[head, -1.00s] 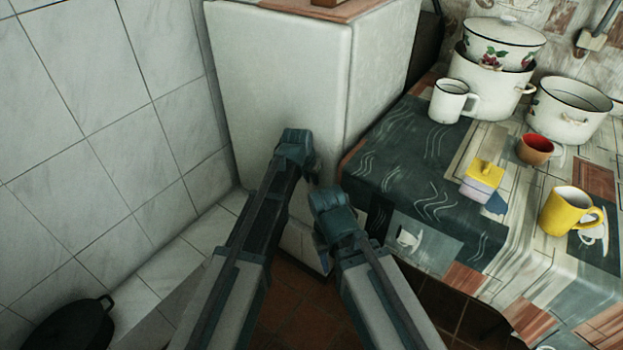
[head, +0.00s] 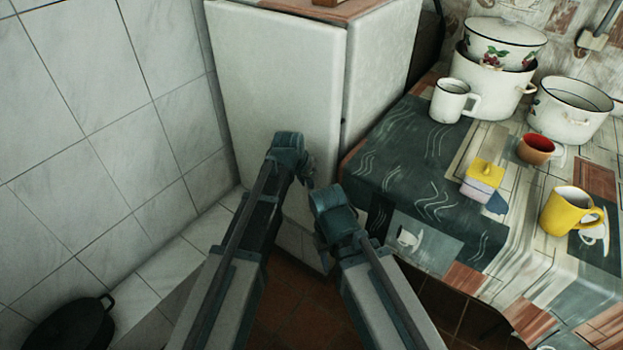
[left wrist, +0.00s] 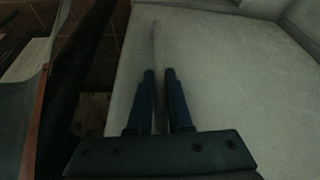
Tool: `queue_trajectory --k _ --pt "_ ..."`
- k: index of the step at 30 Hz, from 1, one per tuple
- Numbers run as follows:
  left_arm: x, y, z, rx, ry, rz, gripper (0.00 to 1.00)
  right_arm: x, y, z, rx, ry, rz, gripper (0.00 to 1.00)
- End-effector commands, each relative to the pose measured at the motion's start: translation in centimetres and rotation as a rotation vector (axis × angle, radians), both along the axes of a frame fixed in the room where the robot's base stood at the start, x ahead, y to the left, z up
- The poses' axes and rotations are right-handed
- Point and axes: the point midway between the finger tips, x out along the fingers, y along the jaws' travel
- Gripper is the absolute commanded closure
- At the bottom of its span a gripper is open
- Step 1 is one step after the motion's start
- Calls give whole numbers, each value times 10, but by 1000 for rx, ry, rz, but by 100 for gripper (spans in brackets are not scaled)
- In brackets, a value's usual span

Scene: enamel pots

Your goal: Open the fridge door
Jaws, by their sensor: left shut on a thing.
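The white fridge door (head: 275,85) is slightly ajar; a dark gap shows between its right edge and the fridge body (head: 375,60). The door also fills much of the left wrist view (left wrist: 225,75). My left gripper (head: 306,170) is at the door's front near its right edge. In the left wrist view its two fingers (left wrist: 160,80) close around a narrow pale strip, the door handle (left wrist: 157,45). My right gripper (head: 322,225) is beside it, lower and to the right; its fingertips are mostly hidden by its own body.
A table with a patterned cloth (head: 430,150) stands close on the right, holding enamel pots (head: 570,105), a white mug (head: 453,100) and a yellow mug (head: 570,210). A tiled wall (head: 90,120) is on the left. A black pan (head: 70,325) lies lower left.

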Motion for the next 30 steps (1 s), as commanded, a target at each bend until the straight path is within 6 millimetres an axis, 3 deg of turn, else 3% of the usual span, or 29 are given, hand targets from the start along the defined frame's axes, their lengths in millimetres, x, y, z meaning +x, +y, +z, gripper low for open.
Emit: queue_trajectory --k 12,30 --pt "-53 66 0 0 2 -191 100 0 0 0 0 0 0 57" --pt "-97 176 0 -2 3 -492 100 0 0 0 0 0 0 57"
